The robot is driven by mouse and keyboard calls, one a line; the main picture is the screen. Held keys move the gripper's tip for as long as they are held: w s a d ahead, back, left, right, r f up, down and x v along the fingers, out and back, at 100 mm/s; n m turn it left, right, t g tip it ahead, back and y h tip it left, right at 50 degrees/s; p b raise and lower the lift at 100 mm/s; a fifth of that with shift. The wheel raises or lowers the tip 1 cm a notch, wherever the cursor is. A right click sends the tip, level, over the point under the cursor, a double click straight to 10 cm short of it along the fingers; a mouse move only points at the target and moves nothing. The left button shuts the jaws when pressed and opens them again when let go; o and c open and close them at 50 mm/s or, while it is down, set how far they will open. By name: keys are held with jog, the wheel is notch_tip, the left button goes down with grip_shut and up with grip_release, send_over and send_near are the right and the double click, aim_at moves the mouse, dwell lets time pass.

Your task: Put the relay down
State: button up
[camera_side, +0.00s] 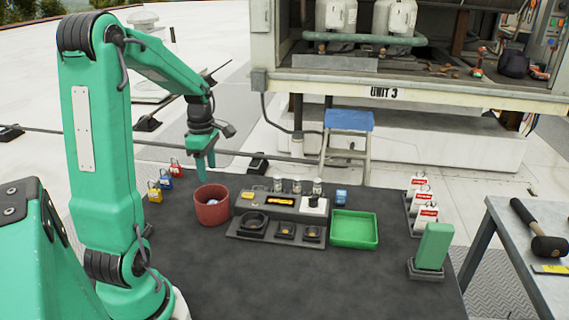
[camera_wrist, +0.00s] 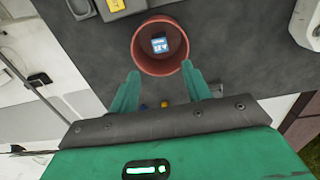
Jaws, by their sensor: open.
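A small dark block with a blue and white label, which looks like the relay (camera_wrist: 160,46), lies inside the red round bin (camera_wrist: 139,45). My gripper (camera_side: 206,175) is above the bin, pointing down, open and empty. In the wrist view its two green fingers (camera_wrist: 160,70) are spread apart, with the bin and the block between and beyond their tips. The fingers appear clear of the block.
Farther right are a green tray (camera_side: 355,244), a small blue block (camera_side: 341,197), white red-labelled tags (camera_side: 424,218) and a green upright block (camera_side: 434,246). Coloured padlocks (camera_side: 165,180) stand left. The front mat is clear.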

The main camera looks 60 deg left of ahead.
jog(key=w+d+r+m+t+y, duration=0.1)
jog(key=d+r+m, duration=0.3)
jog(key=d+m, duration=0.25)
jog(key=w+d+r+m+t, duration=0.1)
jog(key=d+r+m, duration=0.2)
jog(key=d+m, duration=0.3)
jog(key=s+d+r+m+t, duration=0.1)
jog(key=s+d+m, duration=0.2)
jog(key=d+m, duration=0.4)
jog(key=s+d+r+m+t+h, duration=0.1)
jog(key=s+d+r+m+t, duration=0.1)
jog(key=d+m, duration=0.4)
jog(key=shift+s+d+m+t, duration=0.3)
jog(key=shift+s+d+m, duration=0.1)
jog(key=shift+s+m, duration=0.3)
jog(key=shift+w+r, duration=0.1)
jog(key=shift+w, duration=0.05)
